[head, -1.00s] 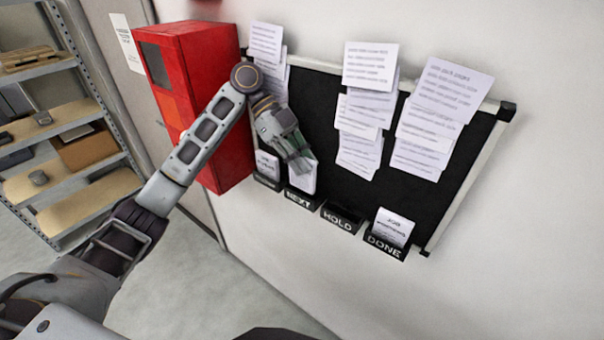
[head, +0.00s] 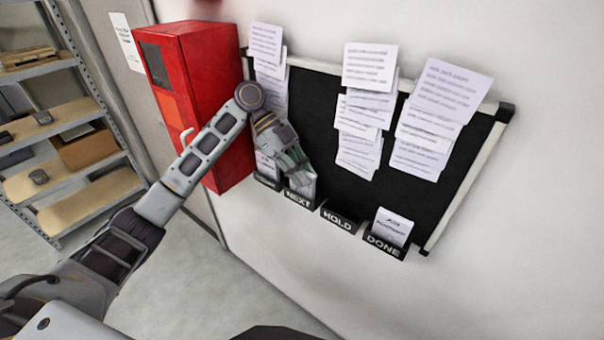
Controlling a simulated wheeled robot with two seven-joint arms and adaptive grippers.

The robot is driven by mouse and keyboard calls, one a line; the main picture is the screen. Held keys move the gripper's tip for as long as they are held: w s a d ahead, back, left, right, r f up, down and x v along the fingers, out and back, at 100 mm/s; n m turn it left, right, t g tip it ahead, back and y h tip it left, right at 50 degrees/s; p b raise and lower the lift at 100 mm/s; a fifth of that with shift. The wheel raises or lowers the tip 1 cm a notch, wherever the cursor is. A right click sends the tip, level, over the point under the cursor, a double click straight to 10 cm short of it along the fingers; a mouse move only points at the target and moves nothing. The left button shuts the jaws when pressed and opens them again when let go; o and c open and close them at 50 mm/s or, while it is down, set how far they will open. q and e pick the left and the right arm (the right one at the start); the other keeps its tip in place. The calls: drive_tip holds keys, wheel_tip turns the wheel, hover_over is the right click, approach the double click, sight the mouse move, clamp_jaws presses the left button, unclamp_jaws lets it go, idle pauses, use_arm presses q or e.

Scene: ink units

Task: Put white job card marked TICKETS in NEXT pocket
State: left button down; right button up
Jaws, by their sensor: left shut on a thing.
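The NEXT pocket (head: 299,200) is a small black holder with white lettering at the board's lower edge. My left gripper (head: 299,177) is right above it, pointing down, shut on a white card (head: 308,187). The card's lower part is at the pocket's mouth and looks at least partly inside; the fingers hide much of it. The card's text cannot be read from here. My right gripper is not in view.
The HOLD pocket (head: 338,218) looks empty. The DONE pocket (head: 383,246) holds a white card (head: 391,228). Another pocket (head: 266,181) on the left holds a card. Paper sheets hang on the black board (head: 312,110). A red cabinet (head: 209,100) stands close to my left arm.

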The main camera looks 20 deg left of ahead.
use_arm(q)
drive_tip(key=c, duration=1.5)
unclamp_jaws()
drive_tip(key=shift+f, duration=0.1)
drive_tip(key=shift+o, duration=0.2)
drive_tip(key=b+v, duration=0.1)
drive_tip(key=v, duration=0.6)
drive_tip(key=shift+a+r, duration=0.25)
drive_tip(key=shift+r, duration=0.05)
drive_tip(key=shift+f, duration=0.1)
